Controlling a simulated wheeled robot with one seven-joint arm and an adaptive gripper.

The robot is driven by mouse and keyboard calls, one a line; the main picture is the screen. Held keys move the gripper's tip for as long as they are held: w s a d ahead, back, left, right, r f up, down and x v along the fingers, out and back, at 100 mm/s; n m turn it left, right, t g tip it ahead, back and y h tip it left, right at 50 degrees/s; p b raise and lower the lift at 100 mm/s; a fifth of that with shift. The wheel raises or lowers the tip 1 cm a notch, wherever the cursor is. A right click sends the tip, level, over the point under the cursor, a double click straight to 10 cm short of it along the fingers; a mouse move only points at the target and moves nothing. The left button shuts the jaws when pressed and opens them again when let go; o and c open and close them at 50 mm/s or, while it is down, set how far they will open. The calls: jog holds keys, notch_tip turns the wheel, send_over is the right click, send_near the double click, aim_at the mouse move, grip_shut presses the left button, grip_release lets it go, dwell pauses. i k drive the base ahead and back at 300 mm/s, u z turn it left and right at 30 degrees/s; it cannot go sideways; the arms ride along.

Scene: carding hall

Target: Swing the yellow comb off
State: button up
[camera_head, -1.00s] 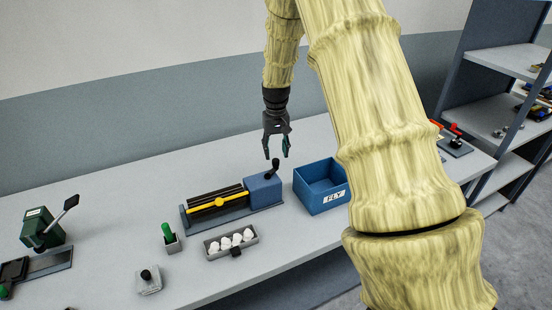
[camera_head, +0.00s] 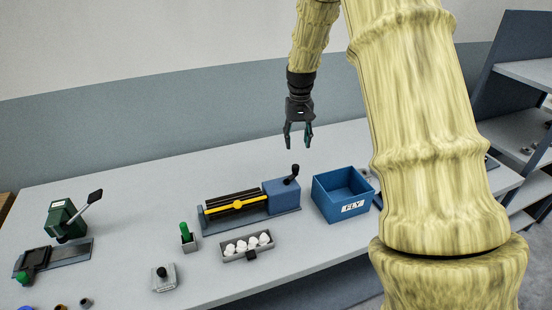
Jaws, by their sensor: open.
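The yellow comb (camera_head: 221,209) is a thin bar with a round middle, lying along the front of the black ribbed rollers of a carding machine (camera_head: 287,210). The machine has a blue box at its right end, with a black crank handle (camera_head: 291,174) on top. My gripper (camera_head: 298,141) hangs fingers down above and behind the blue box, near the crank in the picture. It is open and empty, and apart from the comb and the crank.
A blue bin labelled FLY (camera_head: 352,209) stands right of the machine. A grey tray of white tufts (camera_head: 231,258) and a green-handled tool in a holder (camera_head: 186,232) sit in front. A green lever device (camera_head: 64,220) stands at left. Bare tabletop lies between it and the machine.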

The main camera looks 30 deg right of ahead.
aim_at(237, 205)
jog(key=k, duration=1)
